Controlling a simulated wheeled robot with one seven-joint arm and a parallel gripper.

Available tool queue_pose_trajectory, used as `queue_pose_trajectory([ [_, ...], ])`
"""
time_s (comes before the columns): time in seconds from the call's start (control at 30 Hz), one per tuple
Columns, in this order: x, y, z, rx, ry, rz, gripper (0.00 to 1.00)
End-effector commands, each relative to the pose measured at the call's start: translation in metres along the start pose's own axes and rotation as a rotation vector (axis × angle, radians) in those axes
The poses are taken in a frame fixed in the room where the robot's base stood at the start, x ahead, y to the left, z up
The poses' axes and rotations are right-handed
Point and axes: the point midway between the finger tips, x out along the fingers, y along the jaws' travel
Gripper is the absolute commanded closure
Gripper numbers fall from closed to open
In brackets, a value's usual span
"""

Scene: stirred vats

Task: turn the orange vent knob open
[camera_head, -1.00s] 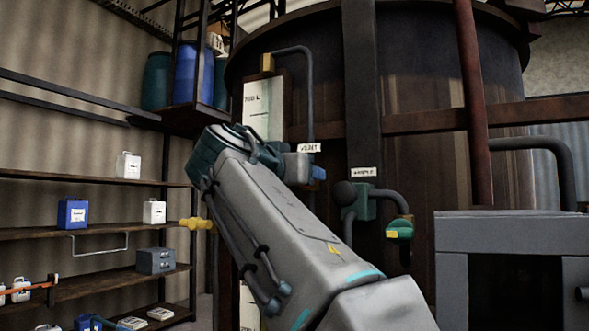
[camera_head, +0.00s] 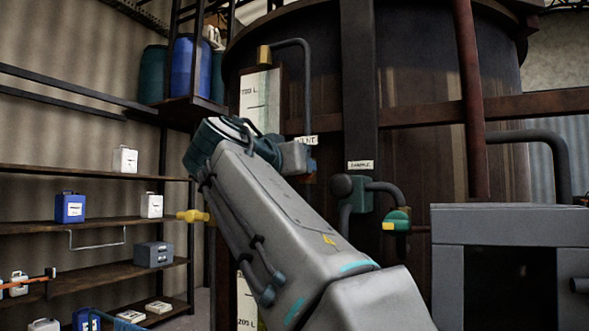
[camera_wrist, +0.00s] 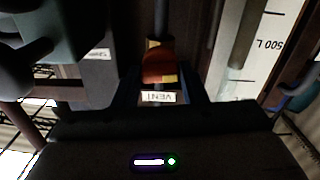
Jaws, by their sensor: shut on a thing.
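The orange vent knob (camera_wrist: 158,66) shows in the wrist view with a yellow patch, on a vertical pipe just beyond the white VENT label (camera_wrist: 159,97). My gripper (camera_wrist: 162,78) has its two dark fingers on either side of the knob and is shut on it. In the head view my gripper (camera_head: 306,166) is at the pipe just below the VENT label (camera_head: 307,141). My arm and the gripper hide most of the knob there, so I cannot tell how far it is turned.
A dark vat (camera_head: 430,110) stands behind. The SAMPLE valve (camera_head: 360,190) with a green-and-yellow handle (camera_head: 397,222) is right of my arm. A yellow handle (camera_head: 194,216) is left of it. A grey box-like unit (camera_head: 510,225) stands at the right, shelves at the left.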

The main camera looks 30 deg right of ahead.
Motion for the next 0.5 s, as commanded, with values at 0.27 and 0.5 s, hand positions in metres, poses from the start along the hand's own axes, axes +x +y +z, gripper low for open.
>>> queue_pose_trajectory([
  [0.27, -0.0001, -0.0001, -0.0005, -0.232, 0.001, 0.0, 0.85],
  [0.5, -0.0001, -0.0005, -0.0009, -0.462, 0.001, 0.0, 0.85],
])
